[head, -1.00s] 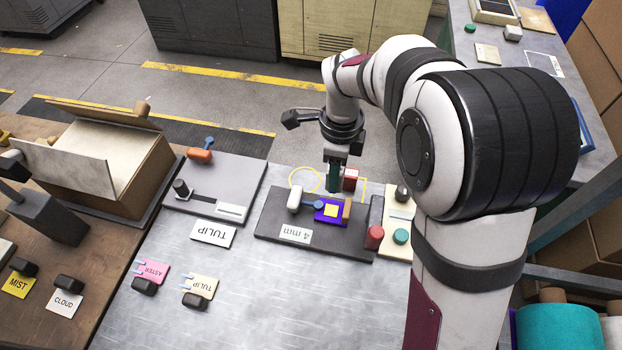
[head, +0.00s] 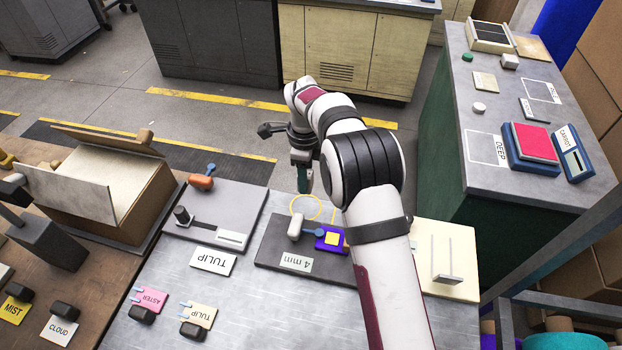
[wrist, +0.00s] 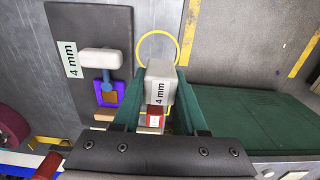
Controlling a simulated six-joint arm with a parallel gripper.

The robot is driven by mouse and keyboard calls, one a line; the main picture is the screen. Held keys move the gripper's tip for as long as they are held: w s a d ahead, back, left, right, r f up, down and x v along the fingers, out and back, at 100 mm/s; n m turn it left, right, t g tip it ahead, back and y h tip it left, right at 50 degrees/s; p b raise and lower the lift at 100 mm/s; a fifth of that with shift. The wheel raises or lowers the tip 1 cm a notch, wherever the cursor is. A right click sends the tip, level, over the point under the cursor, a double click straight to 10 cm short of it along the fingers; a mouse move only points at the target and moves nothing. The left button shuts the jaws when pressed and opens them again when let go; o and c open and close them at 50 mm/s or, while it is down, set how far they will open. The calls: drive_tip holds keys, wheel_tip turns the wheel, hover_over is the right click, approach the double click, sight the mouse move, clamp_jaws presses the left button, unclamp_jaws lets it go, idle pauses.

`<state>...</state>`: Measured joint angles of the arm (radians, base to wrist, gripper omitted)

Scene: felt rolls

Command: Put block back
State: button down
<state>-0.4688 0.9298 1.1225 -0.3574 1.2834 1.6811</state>
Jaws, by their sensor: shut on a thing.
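My gripper (wrist: 160,78) has two green fingers shut on a pale grey block (wrist: 158,70) with a "4 mm" label. In the head view my gripper (head: 303,180) is above the far edge of the metal table, by a yellow ring outline (head: 293,203); the block cannot be made out there. In the wrist view the ring (wrist: 140,38) shows just beyond the block. A red block (wrist: 154,118) with a white label shows below the grey block, beside yellow lines. The dark board (head: 264,248) carries its own "4 mm" label, a white-handled clamp (head: 295,226) and a purple piece (head: 322,243).
Another grey board (head: 228,190) with an orange-handled clamp lies to the left, with a "TULIP" card (head: 212,261) in front. An open cardboard box (head: 115,205) stands further left. My arm covers the dark board's right side.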

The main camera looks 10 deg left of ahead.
drive_tip(key=shift+f, duration=3)
drive_tip(key=shift+f, duration=0.5)
drive_tip(key=shift+c, duration=1.8)
unclamp_jaws()
drive_tip(key=shift+r, duration=0.15)
wheel_tip(320, 180, up, 16)
drive_tip(key=shift+f, duration=0.2)
